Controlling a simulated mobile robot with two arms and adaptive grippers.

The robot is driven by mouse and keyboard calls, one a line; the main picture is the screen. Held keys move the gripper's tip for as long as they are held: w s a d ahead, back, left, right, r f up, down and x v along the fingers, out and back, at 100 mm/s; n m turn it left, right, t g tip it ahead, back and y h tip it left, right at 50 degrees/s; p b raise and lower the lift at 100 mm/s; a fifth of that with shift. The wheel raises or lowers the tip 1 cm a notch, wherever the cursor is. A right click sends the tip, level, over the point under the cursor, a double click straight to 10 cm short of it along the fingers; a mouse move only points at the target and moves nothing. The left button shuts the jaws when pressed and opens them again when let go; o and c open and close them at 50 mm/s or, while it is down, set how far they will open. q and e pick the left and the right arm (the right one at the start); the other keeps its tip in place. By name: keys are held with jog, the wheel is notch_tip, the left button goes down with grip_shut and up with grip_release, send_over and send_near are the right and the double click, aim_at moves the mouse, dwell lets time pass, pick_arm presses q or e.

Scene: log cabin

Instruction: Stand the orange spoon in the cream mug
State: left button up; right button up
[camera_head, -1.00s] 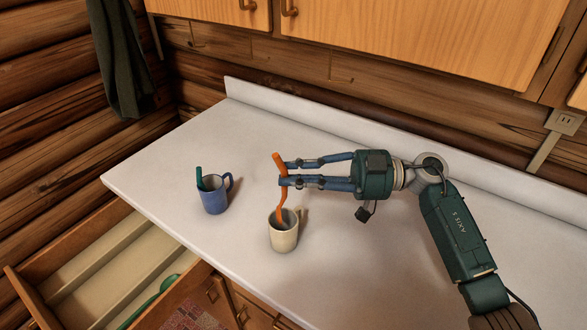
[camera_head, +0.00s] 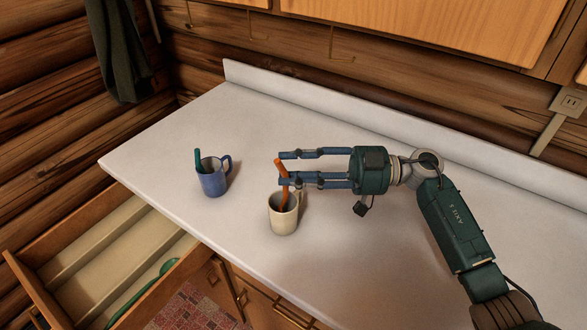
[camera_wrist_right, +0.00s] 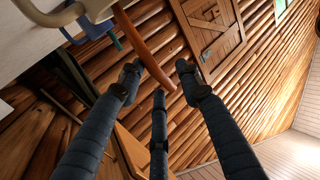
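The cream mug (camera_head: 284,220) stands upright on the white counter near its front edge. The orange spoon (camera_head: 281,172) stands in it, its lower end inside the mug and its upper end leaning slightly left above the rim. My right gripper (camera_head: 281,169) is level above the mug, its fingers spread apart around the upper part of the spoon. In the right wrist view, the spoon (camera_wrist_right: 146,50) rises from the mug (camera_wrist_right: 48,14) between the open fingers, with gaps beside it. The spoon's lower end is hidden inside the mug. My left gripper is not in view.
A blue mug (camera_head: 213,181) with a green utensil (camera_head: 198,160) in it stands left of the cream mug. An open drawer (camera_head: 100,246) below the counter holds a green spoon (camera_head: 142,293). The counter (camera_head: 330,245) is clear to the right, with a raised back edge.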

jog(key=d, duration=1.2)
jog(key=shift+s, duration=0.2)
jog(key=shift+f, duration=0.1)
dwell(0.6)
